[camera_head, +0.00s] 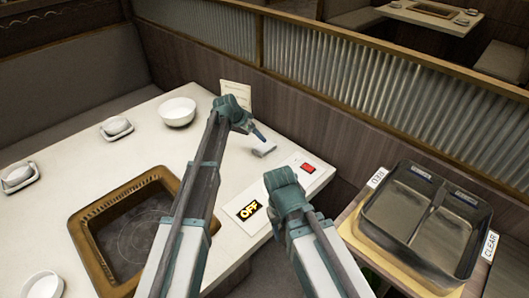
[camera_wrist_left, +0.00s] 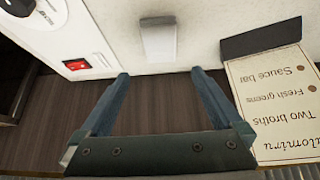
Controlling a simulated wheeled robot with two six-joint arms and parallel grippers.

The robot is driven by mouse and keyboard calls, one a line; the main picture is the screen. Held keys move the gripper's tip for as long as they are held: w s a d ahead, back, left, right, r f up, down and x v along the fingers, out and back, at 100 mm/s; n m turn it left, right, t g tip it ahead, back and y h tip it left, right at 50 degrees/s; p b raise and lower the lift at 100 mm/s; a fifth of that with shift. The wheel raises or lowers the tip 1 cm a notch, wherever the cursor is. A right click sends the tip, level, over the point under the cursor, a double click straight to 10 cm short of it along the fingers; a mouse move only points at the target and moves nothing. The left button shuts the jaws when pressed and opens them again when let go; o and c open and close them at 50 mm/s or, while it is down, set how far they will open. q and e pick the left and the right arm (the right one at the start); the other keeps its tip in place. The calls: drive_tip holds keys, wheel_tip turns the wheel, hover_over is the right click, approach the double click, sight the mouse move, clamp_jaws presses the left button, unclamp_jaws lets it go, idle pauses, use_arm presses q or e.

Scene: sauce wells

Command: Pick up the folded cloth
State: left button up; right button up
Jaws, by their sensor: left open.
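A small pale block-like thing, which looks like the folded cloth (camera_head: 265,149), lies on the table near the back edge. It also shows in the left wrist view (camera_wrist_left: 159,42), at the top centre. My left gripper (camera_head: 259,134) is above and close to it. In the left wrist view my left gripper (camera_wrist_left: 160,73) is open, with nothing between its fingers, and the cloth lies just beyond the fingertips. My right gripper (camera_head: 282,181) is over the table's right part; its fingers cannot be made out.
A menu card (camera_wrist_left: 268,100) stands beside the cloth. A white bowl (camera_head: 178,111) is to the left. A divided metal tray (camera_head: 376,205) stands on the right.

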use_arm(q)
drive_tip(key=b, duration=0.4)
approach(264, 146)
drive_tip(key=x, duration=0.2)
drive_tip(key=shift+w+d+f, duration=0.15)
drive_tip(key=shift+w+d, duration=0.1)
drive_tip(key=shift+d, duration=0.1)
drive_tip(key=shift+w+d+f, duration=0.25)
drive_tip(key=shift+f, duration=0.1)
drive_tip(key=f+b, duration=0.2)
drive_tip(key=b, duration=0.1)
drive_tip(key=w+d+f+b, duration=0.1)
drive_tip(key=f, duration=0.1)
drive_tip(key=shift+f, duration=0.1)
drive_tip(key=shift+w+d+f+b, duration=0.25)
drive_tip(key=shift+f+b, duration=0.1)
drive_tip(key=shift+b, duration=0.15)
drive_tip(key=shift+r, duration=0.1)
drive_tip(key=c, duration=1.2)
drive_tip(key=shift+c, duration=0.2)
